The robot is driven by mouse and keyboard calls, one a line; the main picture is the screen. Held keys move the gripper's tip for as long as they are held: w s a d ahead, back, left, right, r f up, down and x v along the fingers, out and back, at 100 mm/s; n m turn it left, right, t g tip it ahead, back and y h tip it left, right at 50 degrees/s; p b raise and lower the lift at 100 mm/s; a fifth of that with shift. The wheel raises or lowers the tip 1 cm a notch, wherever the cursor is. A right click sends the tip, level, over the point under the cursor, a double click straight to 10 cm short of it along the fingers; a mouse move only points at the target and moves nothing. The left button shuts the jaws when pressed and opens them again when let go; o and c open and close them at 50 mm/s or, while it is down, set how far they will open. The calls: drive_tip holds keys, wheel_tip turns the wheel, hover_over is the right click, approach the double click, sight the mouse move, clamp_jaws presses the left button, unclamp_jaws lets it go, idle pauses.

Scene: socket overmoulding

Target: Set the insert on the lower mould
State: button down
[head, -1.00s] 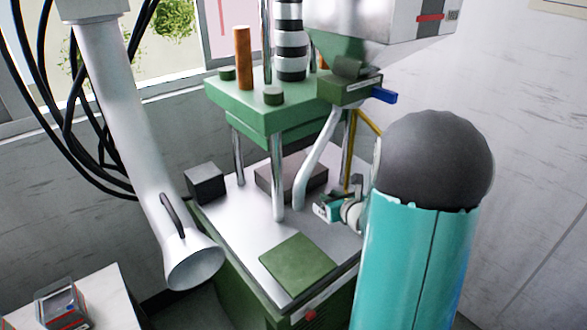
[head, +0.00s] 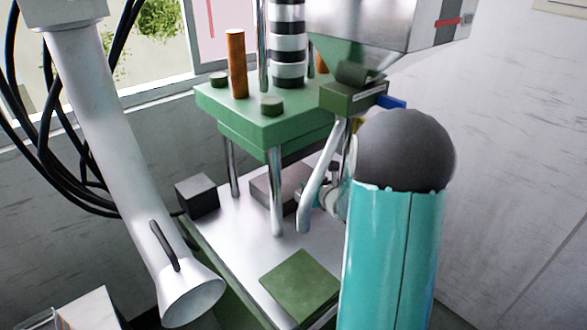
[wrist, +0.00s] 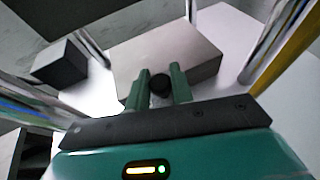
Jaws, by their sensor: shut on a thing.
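The lower mould is a grey-brown block (head: 274,190) on the press bed, under the green upper plate. It also shows in the wrist view as a broad flat-topped block (wrist: 185,48) just beyond my fingers. My gripper (wrist: 160,74) has two green fingers closed on a small dark round insert (wrist: 160,85). In the wrist view the insert overlaps the block's near edge; I cannot tell whether it touches. In the head view my wrist is to the right of the block, partly hidden behind a grey tube and my arm, and the fingers cannot be made out.
Steel posts (head: 276,190) and the grey slanting tube (head: 317,190) stand close around the mould. A dark cube (head: 197,196) sits left of it, and a green pad (head: 300,279) lies in front. The green plate (head: 262,125) hangs overhead. The bed between is clear.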

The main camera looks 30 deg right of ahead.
sight(311, 184)
drive_tip(key=w, duration=0.4)
drive_tip(key=w+d, duration=0.1)
drive_tip(key=w, duration=0.6)
drive_tip(key=shift+w+d, duration=0.35)
drive_tip(key=shift+w, duration=0.05)
drive_tip(key=shift+f, duration=0.2)
drive_tip(key=shift+f, duration=0.1)
drive_tip(key=c, duration=1.2)
unclamp_jaws()
drive_tip(key=shift+f, duration=0.1)
drive_tip(key=v, duration=1.2)
drive_tip(key=shift+s, duration=0.1)
